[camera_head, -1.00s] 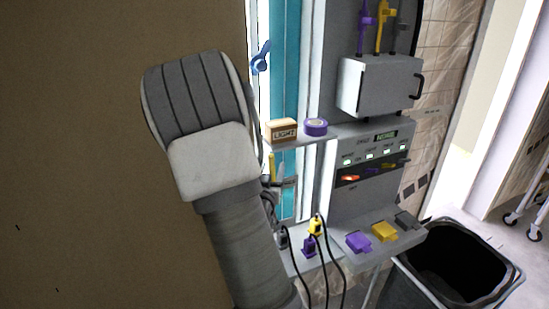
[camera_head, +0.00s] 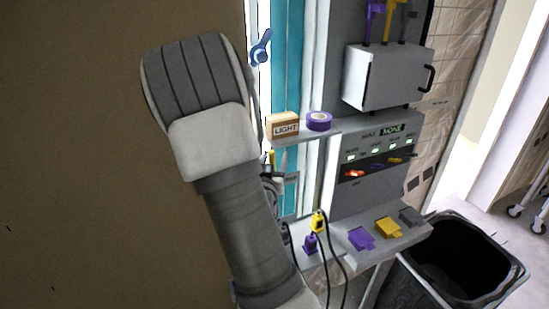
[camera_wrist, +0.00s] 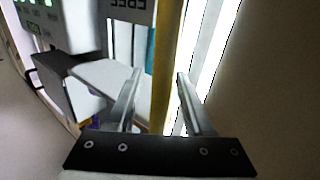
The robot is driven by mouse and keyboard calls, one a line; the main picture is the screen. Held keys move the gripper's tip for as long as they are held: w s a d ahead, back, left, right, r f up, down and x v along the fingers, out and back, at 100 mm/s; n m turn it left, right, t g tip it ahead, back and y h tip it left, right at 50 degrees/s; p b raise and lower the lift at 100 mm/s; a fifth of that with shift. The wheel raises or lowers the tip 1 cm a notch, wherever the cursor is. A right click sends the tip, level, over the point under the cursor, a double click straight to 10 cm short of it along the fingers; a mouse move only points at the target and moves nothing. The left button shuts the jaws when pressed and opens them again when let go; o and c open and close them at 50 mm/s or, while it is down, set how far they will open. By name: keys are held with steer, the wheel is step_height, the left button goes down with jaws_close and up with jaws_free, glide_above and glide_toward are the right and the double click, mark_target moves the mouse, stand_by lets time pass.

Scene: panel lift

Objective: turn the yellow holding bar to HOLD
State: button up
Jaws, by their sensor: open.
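The yellow holding bar (camera_wrist: 162,65) runs upright through the middle of the wrist view. My gripper (camera_wrist: 159,74) is open, with one finger on each side of the bar as seen in that view. A gap shows on both sides of the bar, and I cannot tell how deep it sits between the fingers. In the head view only a short yellow piece (camera_head: 270,158) shows beside my arm; my arm hides the rest and most of my gripper. I cannot read a HOLD mark.
A shelf carries a box marked LIGHT (camera_head: 284,125) and a purple tape roll (camera_head: 319,121). A switch panel (camera_head: 372,160) reads NONE. Below are purple and yellow plugs (camera_head: 317,222) with black cables. A black bin (camera_head: 460,262) stands at the right.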

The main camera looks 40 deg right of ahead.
jaws_close()
stand_by(1.4)
